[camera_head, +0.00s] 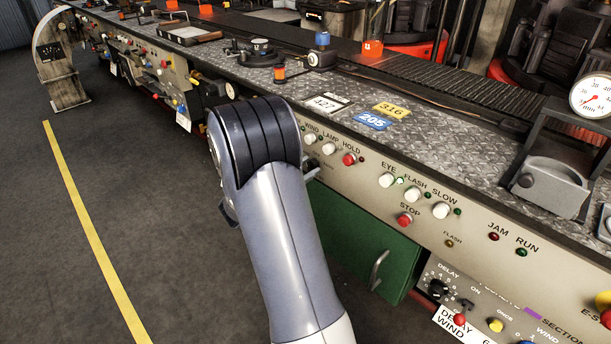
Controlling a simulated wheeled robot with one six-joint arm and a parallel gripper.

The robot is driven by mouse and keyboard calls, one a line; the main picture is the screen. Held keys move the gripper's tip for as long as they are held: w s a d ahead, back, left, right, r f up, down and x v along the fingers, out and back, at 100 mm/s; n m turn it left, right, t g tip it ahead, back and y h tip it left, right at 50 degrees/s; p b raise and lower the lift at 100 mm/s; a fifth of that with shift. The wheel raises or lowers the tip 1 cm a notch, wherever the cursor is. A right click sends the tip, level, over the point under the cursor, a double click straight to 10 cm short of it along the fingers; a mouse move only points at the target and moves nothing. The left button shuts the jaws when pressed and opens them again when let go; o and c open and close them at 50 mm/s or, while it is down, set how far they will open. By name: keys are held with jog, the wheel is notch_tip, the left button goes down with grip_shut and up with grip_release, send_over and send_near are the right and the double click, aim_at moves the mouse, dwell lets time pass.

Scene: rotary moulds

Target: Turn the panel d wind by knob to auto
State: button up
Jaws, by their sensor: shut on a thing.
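My arm (285,245) rises from the bottom of the head view, and its dark ribbed joint (256,135) stands in front of the machine's front face. My gripper's jaws are hidden behind this joint, so what they touch does not show. A small grey part sticks out at the joint's right side; I cannot tell what it belongs to. Beside the joint is a panel row labelled WIND, LAMP, HOLD, with a white WIND knob (310,139). No label reading "panel d" or "auto" is readable. Another WIND label is at the lower right, partly cut off.
White knobs marked EYE (386,181) and SLOW (441,210) and a red STOP button (404,220) sit to the right. A green door (360,240) is below. A grey bracket (548,185) stands on the top. Open floor (100,200) lies left.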

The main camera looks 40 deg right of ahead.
jog(key=shift+f+m+b, duration=0.15)
jog(key=shift+m+b, duration=5.9)
jog(key=shift+m, duration=0.45)
jog(key=o, duration=1)
jog(key=shift+s+a+p, duration=0.15)
jog(key=shift+a+p, duration=0.3)
jog(key=shift+a, duration=1.35)
jog(key=shift+s+a+p, duration=0.15)
jog(key=shift+a+p, duration=0.35)
jog(key=shift+a, duration=1.3)
jog(key=shift+s+a+p, duration=0.15)
jog(key=shift+a+p, duration=0.3)
jog(key=shift+a, duration=1.35)
jog(key=shift+d, duration=0.1)
